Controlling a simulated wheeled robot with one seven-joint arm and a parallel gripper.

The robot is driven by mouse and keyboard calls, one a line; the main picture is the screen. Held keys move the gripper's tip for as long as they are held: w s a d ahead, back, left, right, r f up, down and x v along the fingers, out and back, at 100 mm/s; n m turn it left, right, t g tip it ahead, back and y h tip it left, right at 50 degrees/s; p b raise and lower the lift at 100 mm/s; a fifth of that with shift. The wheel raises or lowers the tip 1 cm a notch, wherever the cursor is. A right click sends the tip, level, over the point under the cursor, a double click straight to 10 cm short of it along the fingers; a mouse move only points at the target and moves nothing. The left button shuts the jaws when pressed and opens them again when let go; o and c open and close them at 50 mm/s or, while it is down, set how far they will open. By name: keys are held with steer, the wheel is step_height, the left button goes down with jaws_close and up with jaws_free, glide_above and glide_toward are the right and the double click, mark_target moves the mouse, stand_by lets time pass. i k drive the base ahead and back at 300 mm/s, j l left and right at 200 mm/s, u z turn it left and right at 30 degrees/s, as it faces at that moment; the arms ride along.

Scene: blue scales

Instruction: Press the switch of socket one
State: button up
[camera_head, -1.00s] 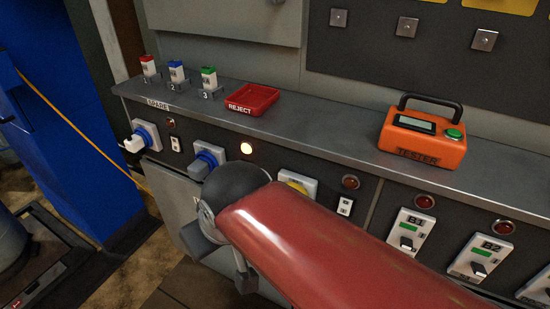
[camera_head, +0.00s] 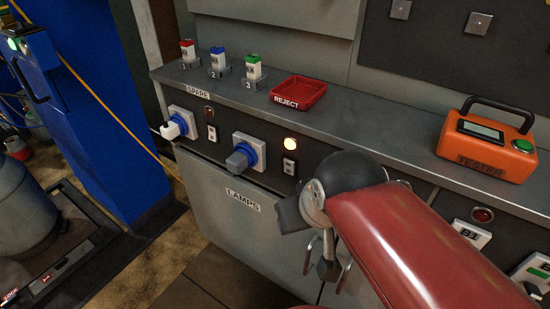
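Two blue sockets on white plates are set in the dark front panel. The left socket (camera_head: 181,123) has a white plug in it, and the middle socket (camera_head: 249,152) has a grey plug. A small white switch (camera_head: 212,132) sits right of the left socket, below a dark lamp. Another switch (camera_head: 289,166) sits right of the middle socket, below a lit lamp (camera_head: 290,144). I cannot read which socket is one. My gripper (camera_head: 326,265) hangs below the dark wrist joint, right of and apart from both switches. Its fingers are partly hidden, and their opening is unclear.
The grey ledge (camera_head: 375,128) above holds three small numbered blocks, a red REJECT tray (camera_head: 297,84) and an orange tester (camera_head: 488,146). A cabinet door labelled LAMPS (camera_head: 225,225) lies below. A blue cabinet (camera_head: 105,100) stands left. My red arm covers part of the panel.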

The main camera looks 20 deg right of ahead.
mark_target(212, 136)
steer(key=k+j+z, duration=0.15)
steer(key=z, duration=0.15)
steer(key=k+j+z, duration=0.15)
steer(key=z, duration=0.15)
steer(key=k+j+z, duration=0.1)
steer(key=z, duration=0.2)
